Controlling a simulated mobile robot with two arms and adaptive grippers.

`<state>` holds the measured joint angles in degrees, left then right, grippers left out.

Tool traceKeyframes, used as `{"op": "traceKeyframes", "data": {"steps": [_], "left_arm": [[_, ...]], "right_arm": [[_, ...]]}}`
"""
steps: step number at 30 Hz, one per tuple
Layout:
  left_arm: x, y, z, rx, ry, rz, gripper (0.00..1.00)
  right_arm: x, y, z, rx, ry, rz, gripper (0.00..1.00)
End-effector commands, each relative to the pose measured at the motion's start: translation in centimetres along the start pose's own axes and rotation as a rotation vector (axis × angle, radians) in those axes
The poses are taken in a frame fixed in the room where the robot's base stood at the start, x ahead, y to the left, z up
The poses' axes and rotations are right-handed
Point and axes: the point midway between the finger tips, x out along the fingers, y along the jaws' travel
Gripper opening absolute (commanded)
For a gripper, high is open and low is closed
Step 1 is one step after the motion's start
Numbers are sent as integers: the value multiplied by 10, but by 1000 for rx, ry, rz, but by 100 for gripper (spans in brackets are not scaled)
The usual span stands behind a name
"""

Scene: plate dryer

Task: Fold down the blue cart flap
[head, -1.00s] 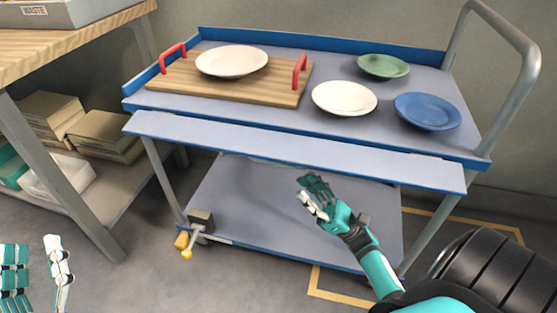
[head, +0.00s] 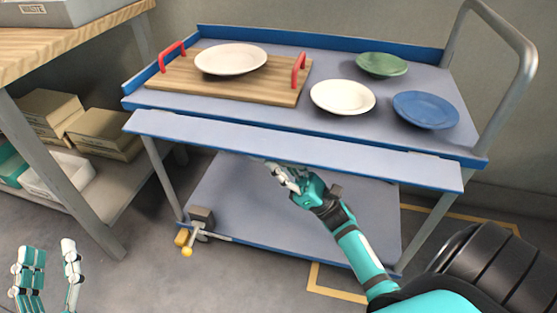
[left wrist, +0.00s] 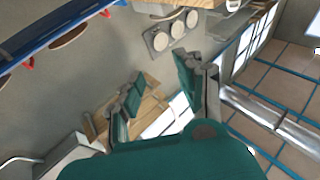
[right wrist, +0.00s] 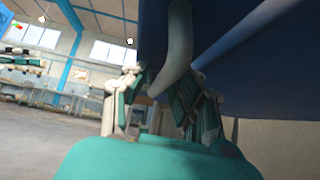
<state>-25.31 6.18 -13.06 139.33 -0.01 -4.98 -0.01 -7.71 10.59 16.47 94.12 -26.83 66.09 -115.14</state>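The cart flap (head: 290,150) is a long blue-grey panel along the front edge of the blue cart (head: 235,118). It stands out roughly level from the cart. In the right wrist view, a grey curved bracket (right wrist: 178,50) under the blue underside lies between the spread fingers (right wrist: 160,105). I cannot tell whether they touch it. My left gripper (head: 48,270) is open and empty at the lower left, away from the cart; its fingers also show in the left wrist view (left wrist: 155,95).
On the cart top are a wooden tray (head: 225,92) with red handles bearing a white plate (head: 231,59), another white plate (head: 343,97), a green plate (head: 382,65) and a blue plate (head: 426,110). A wooden workbench (head: 70,40) with boxes below stands left.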

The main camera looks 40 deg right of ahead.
Motion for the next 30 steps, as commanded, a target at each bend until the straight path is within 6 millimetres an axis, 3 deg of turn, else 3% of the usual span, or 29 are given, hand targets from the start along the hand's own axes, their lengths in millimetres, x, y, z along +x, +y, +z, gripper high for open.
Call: {"op": "traceKeyframes", "data": {"steps": [1, 6, 20, 26, 30], "left_arm": [[0, 0, 0, 0, 0, 0, 36], [0, 0, 0, 0, 0, 0, 36], [0, 0, 0, 0, -10, 0, 36], [-7, -6, 37, 6, -243, -12, 36], [-24, -11, 69, 10, -446, -24, 36]], "right_arm": [[0, 0, 0, 0, 0, 0, 18], [0, 0, 0, 0, 0, 1, 0], [0, 2, 0, 8, 0, -3, 0], [4, 5, 4, 55, 0, -50, 0], [6, 8, 6, 96, 1, -92, 0]]}}
